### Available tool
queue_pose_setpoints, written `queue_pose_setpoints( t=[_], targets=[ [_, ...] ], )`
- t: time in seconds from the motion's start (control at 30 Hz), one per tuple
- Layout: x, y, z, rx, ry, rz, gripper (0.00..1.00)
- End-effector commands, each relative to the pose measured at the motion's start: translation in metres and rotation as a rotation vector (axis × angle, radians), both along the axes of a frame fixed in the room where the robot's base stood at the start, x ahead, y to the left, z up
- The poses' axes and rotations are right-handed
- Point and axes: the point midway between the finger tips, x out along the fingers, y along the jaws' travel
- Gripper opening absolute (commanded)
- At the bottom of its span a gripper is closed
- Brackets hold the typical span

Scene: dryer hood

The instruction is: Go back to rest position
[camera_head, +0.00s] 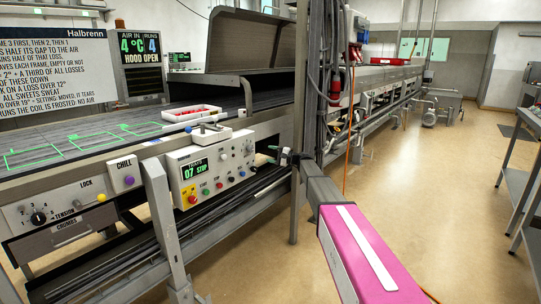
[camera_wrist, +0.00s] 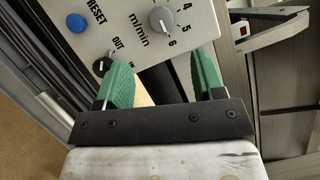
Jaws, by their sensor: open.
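My gripper (camera_wrist: 163,78) is open and empty, its two green fingers apart in the wrist view. In the head view my gripper (camera_head: 272,153) is at the end of my pink and grey arm, just right of the white control box (camera_head: 212,168). In the wrist view the control panel (camera_wrist: 120,22) fills the top, with a grey dial (camera_wrist: 162,19), a blue button (camera_wrist: 76,23) and a small black knob (camera_wrist: 102,66) near the left finger. The fingers appear close to the panel's lower edge; contact cannot be told.
The conveyor (camera_head: 75,145) runs along the left, under a raised hood (camera_head: 250,50). A red-filled tray (camera_head: 192,113) sits on it. A grey upright post (camera_head: 301,120) stands close behind my gripper. Open floor (camera_head: 440,180) lies right, with a side table (camera_head: 520,185) at the edge.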

Motion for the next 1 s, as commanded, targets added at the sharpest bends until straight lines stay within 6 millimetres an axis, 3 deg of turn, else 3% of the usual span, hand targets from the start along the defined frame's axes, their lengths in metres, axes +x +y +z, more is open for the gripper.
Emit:
queue_pose_setpoints(
  t=[0.17, 0.27, 0.47, 0.7, 0.9, 1.0],
  targets=[
    [-0.032, 0.0, -0.022, -0.088, 0.005, 0.008, 0.63],
    [-0.07, -0.003, -0.05, -0.209, 0.009, 0.022, 0.63],
    [-0.169, -0.02, -0.119, -0.531, 0.02, 0.07, 0.63],
    [-0.301, -0.066, -0.191, -0.962, 0.029, 0.164, 0.63],
    [-0.409, -0.12, -0.226, -1.317, 0.028, 0.267, 0.63],
    [-0.452, -0.146, -0.233, -1.468, 0.026, 0.318, 0.63]
  ],
)
